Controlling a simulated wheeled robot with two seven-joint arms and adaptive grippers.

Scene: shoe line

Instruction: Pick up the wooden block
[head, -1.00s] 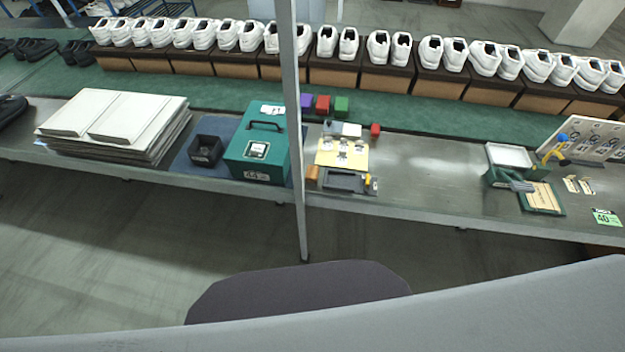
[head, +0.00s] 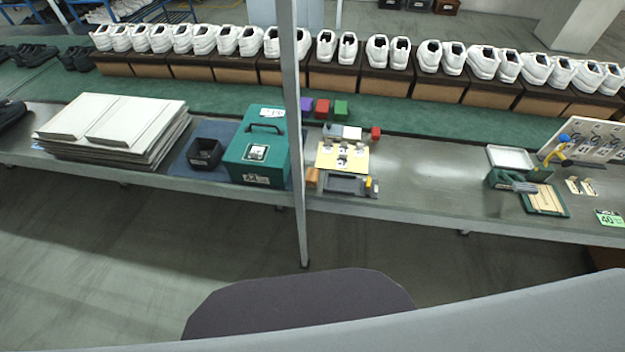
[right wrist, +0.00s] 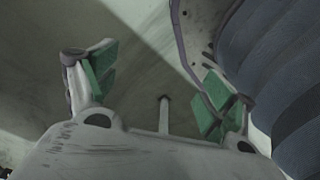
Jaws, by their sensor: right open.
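A small orange-brown block (head: 312,177), which looks like the wooden block, sits on the grey bench at the left end of a dark grey tray (head: 345,186). It is partly beside the upright post in the head view. My right gripper (right wrist: 160,87) shows in the right wrist view with its green-padded fingers spread apart and nothing between them. Only floor and part of my own body show around it, and no block. Neither gripper shows in the head view, so my left gripper is out of sight.
A metal post (head: 294,130) stands in front of the bench. A green case (head: 240,165) is left of the block. Purple, red and green blocks (head: 322,108) lie behind. A yellow board (head: 330,157) is close by.

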